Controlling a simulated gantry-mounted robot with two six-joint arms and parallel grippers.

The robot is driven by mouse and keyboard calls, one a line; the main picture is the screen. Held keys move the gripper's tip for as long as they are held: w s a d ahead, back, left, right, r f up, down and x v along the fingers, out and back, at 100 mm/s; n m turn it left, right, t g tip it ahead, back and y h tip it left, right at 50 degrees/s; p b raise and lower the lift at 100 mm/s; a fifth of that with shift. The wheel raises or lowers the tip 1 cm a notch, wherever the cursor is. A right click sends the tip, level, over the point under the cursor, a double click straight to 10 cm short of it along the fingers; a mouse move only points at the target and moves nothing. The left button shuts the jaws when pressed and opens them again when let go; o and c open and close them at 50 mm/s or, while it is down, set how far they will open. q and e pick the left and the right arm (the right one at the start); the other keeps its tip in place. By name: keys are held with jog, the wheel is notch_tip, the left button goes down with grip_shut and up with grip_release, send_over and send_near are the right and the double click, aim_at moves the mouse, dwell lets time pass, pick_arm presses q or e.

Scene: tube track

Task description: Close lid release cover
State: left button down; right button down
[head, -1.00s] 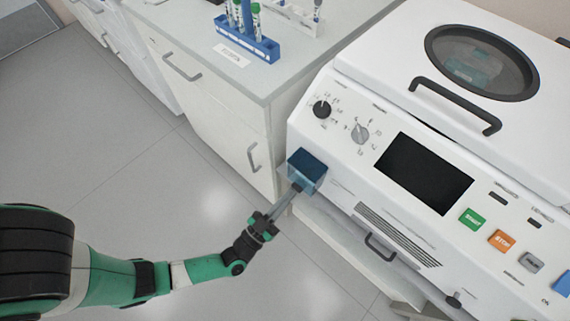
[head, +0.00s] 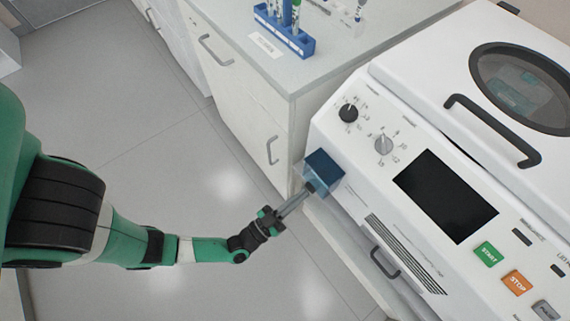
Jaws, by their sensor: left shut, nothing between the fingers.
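The lid release cover is a dark blue, translucent box-like flap (head: 324,168) on the front left of the white centrifuge-like machine (head: 375,178), below the black knob. It stands out from the front panel. My left gripper (head: 308,188) is shut and empty, with its fingertips at the lower front side of the cover; whether they touch it is hard to tell. What lies behind the cover is hidden. My right gripper is not in view.
The machine carries a black knob (head: 348,112), a grey knob (head: 383,145), a dark screen (head: 443,195) and coloured buttons. A blue tube rack (head: 284,36) stands on the counter behind. Open floor lies beneath my left arm.

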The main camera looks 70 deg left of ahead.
pick_arm(q)
jog(key=s+d+f+b, duration=0.1)
jog(key=s+f+b, duration=0.3)
jog(key=f, duration=0.5)
jog(key=shift+s+d+f, duration=0.25)
jog(key=shift+s+f, duration=0.15)
jog(key=shift+s, duration=0.25)
